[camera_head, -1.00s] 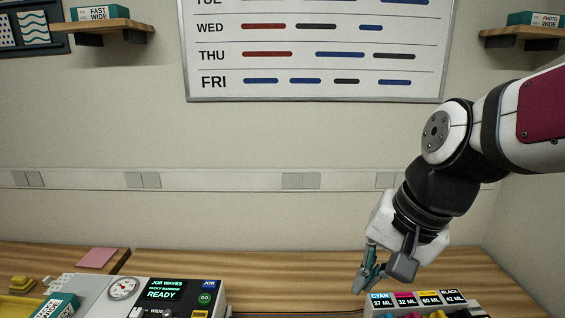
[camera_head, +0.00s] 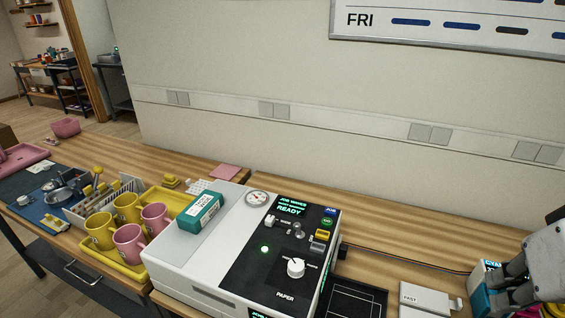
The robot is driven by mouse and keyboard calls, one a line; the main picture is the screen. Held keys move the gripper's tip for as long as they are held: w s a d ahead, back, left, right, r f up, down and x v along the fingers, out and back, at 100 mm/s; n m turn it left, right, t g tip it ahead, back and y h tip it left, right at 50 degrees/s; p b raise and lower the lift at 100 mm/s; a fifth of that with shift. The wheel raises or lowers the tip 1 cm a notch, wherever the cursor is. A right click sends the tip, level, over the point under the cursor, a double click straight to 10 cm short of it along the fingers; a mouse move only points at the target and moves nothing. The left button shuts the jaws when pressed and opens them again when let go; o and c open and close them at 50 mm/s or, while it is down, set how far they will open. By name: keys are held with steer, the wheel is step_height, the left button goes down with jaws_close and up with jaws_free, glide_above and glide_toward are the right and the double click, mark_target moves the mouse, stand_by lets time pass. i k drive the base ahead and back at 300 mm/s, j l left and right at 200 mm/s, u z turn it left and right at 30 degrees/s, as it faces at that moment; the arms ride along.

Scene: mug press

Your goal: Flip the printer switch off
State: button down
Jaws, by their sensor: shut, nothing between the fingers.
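The printer is a white machine (camera_head: 180,252) with a black control panel (camera_head: 262,250), in the lower middle of the head view. Its screen (camera_head: 290,207) reads READY in green, and a round green light (camera_head: 265,249) glows on the panel. A small grey toggle (camera_head: 299,230) and a white lever (camera_head: 270,221) stand on the panel; I cannot tell which one is the power switch. A large white knob (camera_head: 296,267) is above the word PAPER. My gripper (camera_head: 495,302) is at the lower right edge, partly cut off, shut and empty, well right of the printer.
A teal box (camera_head: 201,212) lies on the printer. Yellow and pink mugs stand in a yellow tray (camera_head: 112,260) to its left. A black tray (camera_head: 352,300) and white FAST block (camera_head: 425,298) lie right of it. An ink unit (camera_head: 480,272) is partly hidden behind my gripper.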

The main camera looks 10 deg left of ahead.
mark_target(297, 226)
steer(key=j+u, duration=0.55)
steer(key=u, duration=0.15)
